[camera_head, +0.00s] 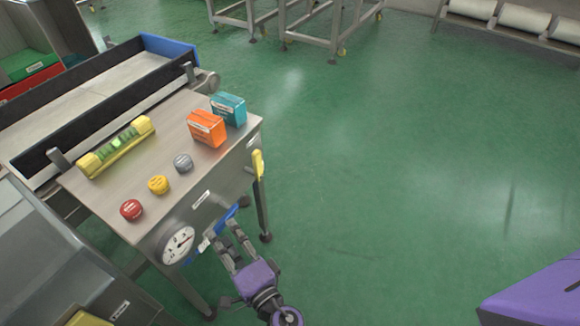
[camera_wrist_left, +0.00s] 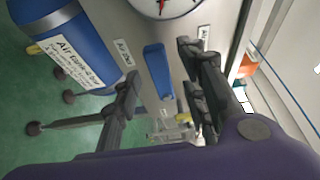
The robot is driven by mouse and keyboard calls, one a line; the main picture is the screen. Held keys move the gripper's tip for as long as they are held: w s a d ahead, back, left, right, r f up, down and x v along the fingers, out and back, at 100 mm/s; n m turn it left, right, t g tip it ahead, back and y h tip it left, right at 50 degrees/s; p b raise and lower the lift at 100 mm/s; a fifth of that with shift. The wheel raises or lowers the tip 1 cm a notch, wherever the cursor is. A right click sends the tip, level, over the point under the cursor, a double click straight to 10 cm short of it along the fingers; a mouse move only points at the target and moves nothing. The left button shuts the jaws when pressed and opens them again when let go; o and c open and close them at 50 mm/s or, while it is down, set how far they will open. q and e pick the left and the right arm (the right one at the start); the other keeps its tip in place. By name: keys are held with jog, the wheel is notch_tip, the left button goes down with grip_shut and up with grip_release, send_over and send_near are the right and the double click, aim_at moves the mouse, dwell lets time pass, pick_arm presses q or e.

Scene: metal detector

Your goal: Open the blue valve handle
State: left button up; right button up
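The blue valve handle (camera_wrist_left: 157,72) shows in the left wrist view as an upright, flat blue lever on the grey metal panel, beside an "Air Out" label. My left gripper (camera_wrist_left: 160,64) is open, with its dark fingers on either side of the handle; I cannot tell whether either touches it. In the head view, my left gripper (camera_head: 221,231) is at the machine's front side, right of the gauge (camera_head: 178,245). Blue parts show behind its fingers there, but I cannot tell handle from tank. My right gripper is not in view.
A blue air tank (camera_wrist_left: 68,45) is near the panel. The metal machine top (camera_head: 178,125) bears red (camera_head: 131,210), yellow (camera_head: 158,185) and grey (camera_head: 183,163) buttons and orange (camera_head: 207,129) and teal (camera_head: 229,109) boxes. A yellow handle (camera_head: 258,163) sticks out at its side. Green floor is clear rightward.

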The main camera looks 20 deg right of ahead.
aim_at(220, 230)
pick_arm(q)
jog(key=shift+x, duration=2.2)
grip_shut()
